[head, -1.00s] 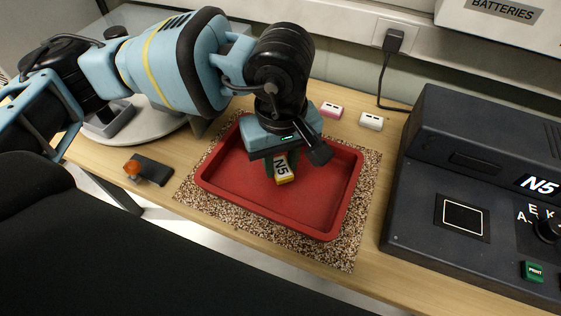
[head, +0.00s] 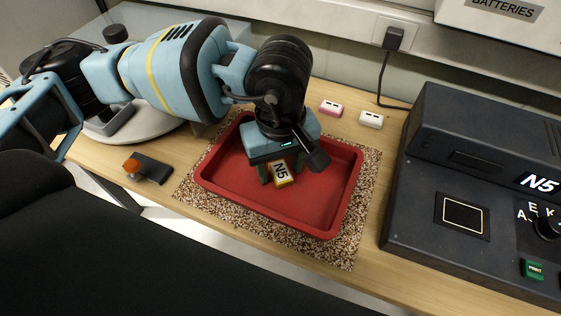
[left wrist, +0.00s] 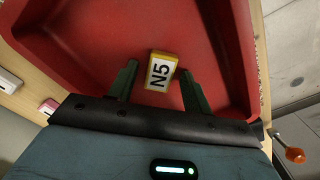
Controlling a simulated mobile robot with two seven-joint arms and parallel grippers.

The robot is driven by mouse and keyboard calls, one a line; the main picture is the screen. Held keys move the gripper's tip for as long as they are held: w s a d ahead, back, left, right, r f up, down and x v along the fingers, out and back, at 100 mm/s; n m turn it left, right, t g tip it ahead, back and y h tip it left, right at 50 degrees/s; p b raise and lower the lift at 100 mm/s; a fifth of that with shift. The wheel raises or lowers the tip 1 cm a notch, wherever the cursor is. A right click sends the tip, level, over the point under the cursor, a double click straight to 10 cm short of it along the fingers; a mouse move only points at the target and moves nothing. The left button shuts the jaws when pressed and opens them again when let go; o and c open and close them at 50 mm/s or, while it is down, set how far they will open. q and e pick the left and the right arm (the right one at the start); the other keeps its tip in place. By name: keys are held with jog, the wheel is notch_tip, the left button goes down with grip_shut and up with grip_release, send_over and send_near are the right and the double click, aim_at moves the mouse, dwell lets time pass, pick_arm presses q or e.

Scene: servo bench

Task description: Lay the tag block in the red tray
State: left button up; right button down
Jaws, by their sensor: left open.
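The tag block (head: 280,174) is yellow with a white face marked N5. My left gripper (head: 277,172) is over the tray and open. In the left wrist view the block (left wrist: 160,73) lies between and just beyond the tips of the two green fingers (left wrist: 159,83), with a gap on each side. The red tray (left wrist: 80,50) fills most of that view. My right gripper is in neither view.
The tray stands on a speckled mat (head: 340,255). Behind it are a pink-and-white block (head: 331,108) and a white block (head: 371,120). A dark machine (head: 470,190) showing N5 stands on the right. A black device with an orange knob (head: 148,168) lies left of the mat.

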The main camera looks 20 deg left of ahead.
aim_at(281, 170)
pick_arm(q)
notch_tip(281, 170, up, 12)
jog(key=shift+r, duration=0.15)
dwell(0.4)
dwell(1.5)
